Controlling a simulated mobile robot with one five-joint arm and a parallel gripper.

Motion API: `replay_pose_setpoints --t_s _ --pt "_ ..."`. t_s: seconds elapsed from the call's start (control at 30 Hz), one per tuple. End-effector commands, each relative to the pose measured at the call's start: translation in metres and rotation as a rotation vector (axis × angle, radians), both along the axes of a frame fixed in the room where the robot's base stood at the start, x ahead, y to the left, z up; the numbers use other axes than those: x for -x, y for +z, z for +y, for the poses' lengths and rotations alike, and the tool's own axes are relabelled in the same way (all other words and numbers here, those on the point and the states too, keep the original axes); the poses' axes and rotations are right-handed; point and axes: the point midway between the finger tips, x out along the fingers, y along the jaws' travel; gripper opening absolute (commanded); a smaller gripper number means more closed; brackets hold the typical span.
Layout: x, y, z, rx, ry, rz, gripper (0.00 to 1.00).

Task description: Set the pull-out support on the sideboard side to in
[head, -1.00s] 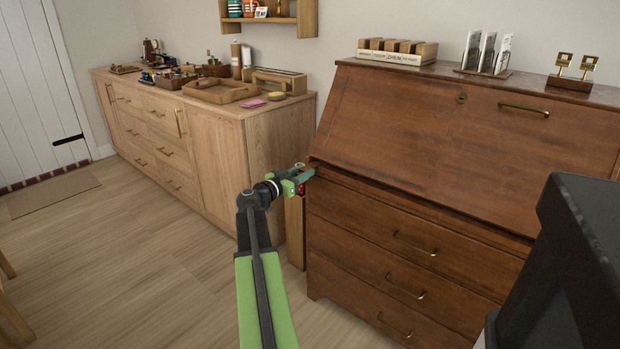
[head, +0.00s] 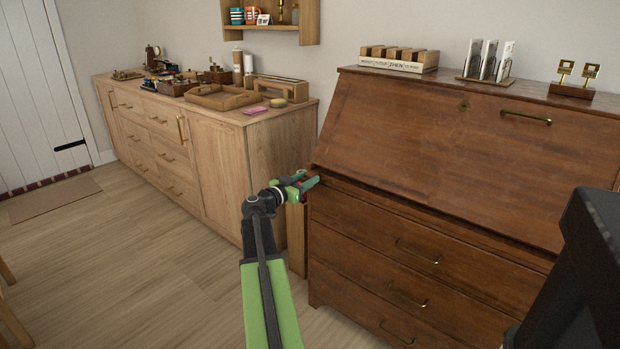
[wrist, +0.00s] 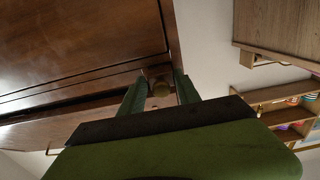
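The dark wood bureau (head: 400,140) stands at right with its slanted front closed. My gripper (head: 306,184) is at the bureau's upper left front corner, on the side facing the sideboard (head: 225,160). In the wrist view my gripper (wrist: 160,90) has its two green fingers apart. A small round brass-coloured knob (wrist: 160,89) shows between them, with gaps on both sides. It appears to be on the end of the pull-out support at that corner. The support's body is mostly hidden, and I cannot tell how far it stands out.
A narrow gap separates the bureau from the light wood sideboard, with a pale wooden upright (head: 296,235) in it. Trays and small items cover the sideboard top. A wall shelf (head: 305,22) hangs above.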

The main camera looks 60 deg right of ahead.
Motion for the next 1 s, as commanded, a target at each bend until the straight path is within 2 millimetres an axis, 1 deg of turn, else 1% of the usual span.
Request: replay_pose_setpoints --t_s 0.3,0.4,0.5,0.6,0.7,0.8,1.0 --pt "-0.019 0.000 0.084 0.000 0.005 0.000 0.39" --pt "-0.026 0.000 0.111 0.000 0.005 0.000 0.39" --pt "-0.032 0.000 0.132 0.000 0.005 0.000 0.39" --pt "-0.036 0.000 0.148 0.000 0.004 0.001 0.39" --pt "-0.038 0.000 0.157 0.000 0.003 0.001 0.39" --pt "-0.039 0.000 0.160 0.000 0.002 0.001 0.39" --pt "-0.039 0.000 0.160 0.000 0.002 0.001 0.39"
